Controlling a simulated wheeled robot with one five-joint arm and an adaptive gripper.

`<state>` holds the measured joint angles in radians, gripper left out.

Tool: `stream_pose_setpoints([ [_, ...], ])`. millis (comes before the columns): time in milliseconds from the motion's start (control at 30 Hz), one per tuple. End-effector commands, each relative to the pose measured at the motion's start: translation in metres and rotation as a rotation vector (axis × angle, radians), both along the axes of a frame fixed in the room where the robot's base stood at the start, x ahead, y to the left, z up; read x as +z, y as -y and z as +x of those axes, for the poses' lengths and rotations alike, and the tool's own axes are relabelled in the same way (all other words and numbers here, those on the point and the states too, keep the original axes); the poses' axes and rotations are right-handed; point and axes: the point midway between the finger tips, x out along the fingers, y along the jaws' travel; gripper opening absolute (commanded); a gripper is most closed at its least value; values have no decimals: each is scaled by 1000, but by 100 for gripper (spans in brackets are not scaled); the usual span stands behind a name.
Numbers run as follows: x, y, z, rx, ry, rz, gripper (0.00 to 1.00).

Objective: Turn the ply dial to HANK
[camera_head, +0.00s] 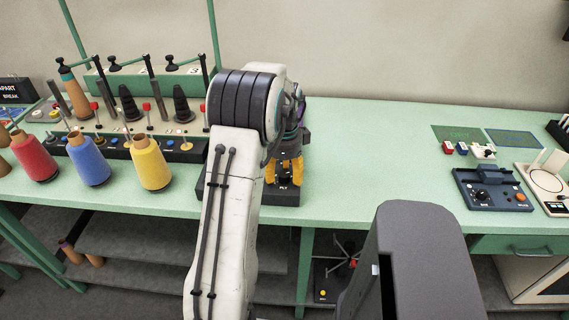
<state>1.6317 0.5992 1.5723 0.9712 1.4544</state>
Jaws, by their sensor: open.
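A dark box (283,197) with small white lettering that seems to read PLY sits near the front edge of the green bench, partly behind my arm. My gripper (284,177) points down over this box, its orange fingers apart. The ply dial is not clearly visible; the fingers and arm cover the top of the box. I cannot tell whether the fingers touch the dial, where its pointer stands, or where a HANK mark is.
Red (34,158), blue (88,160) and yellow (153,164) yarn cones stand left of my arm, before a green gantry rack (150,82). A dark blue panel (490,190) with a black knob lies at the right. The bench between is clear.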

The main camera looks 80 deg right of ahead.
Motion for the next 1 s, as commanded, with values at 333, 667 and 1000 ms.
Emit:
stream_pose_setpoints([
  [333,50,1,0,0,-1,-5,56],
  [667,98,1,0,0,0,-2,56],
  [1000,117,0,0,-1,0,0,56],
])
